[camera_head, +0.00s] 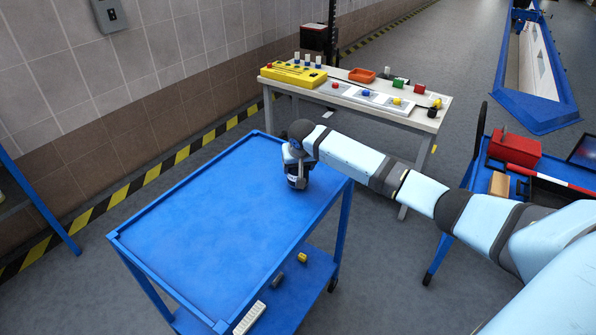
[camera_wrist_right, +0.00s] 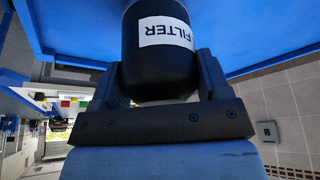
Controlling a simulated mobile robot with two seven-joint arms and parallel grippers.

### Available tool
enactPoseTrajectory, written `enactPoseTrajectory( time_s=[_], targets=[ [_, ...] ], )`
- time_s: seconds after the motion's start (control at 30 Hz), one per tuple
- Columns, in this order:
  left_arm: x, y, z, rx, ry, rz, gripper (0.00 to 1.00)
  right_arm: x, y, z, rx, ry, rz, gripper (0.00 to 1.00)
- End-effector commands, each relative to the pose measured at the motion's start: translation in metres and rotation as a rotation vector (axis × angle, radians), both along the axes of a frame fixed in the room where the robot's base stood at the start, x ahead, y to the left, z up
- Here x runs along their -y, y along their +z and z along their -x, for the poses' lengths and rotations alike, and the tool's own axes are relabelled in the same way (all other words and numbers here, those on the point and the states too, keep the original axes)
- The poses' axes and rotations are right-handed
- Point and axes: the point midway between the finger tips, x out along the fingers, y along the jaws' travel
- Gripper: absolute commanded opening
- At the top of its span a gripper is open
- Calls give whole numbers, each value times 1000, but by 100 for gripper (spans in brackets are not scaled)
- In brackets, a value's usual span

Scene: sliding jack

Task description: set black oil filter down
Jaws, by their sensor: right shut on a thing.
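The black oil filter (camera_wrist_right: 160,65) carries a white label reading FILTER, upside down in the right wrist view. My right gripper (camera_wrist_right: 165,85) is shut on it, with one finger on each side. In the head view my right gripper (camera_head: 297,172) is at the far right corner of the blue cart's top (camera_head: 215,215), and my wrist hides most of the filter. I cannot tell whether the filter touches the cart top. My left gripper is not in view.
The cart top is otherwise bare, with a raised rim. Its lower shelf holds a small yellow item (camera_head: 302,257) and a pale block (camera_head: 249,318). A workbench (camera_head: 420,122) with a yellow tray (camera_head: 293,75) and coloured parts stands behind. A red toolbox (camera_head: 515,149) is at right.

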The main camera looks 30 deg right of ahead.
Motion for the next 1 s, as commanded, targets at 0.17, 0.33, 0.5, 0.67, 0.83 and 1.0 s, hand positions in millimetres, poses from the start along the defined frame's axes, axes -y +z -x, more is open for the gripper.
enactPoseTrajectory(
  time_s=[0.17, 0.33, 0.5, 0.67, 0.83, 1.0],
  targets=[
    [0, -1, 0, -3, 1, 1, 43, 0, -19, 0, 1, 0, 0, 36],
    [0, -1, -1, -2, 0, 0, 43, 0, -19, 0, 1, 0, 0, 36],
    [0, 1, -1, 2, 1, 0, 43, 0, -22, 0, -1, 0, 0, 77],
    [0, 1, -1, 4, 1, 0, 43, 0, -22, 0, 0, 0, 0, 95],
    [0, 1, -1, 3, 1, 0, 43, 0, -21, 0, 0, 0, 0, 95],
    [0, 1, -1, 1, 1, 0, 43, -2, -9, 3, 1, 0, 0, 95]
  ],
)
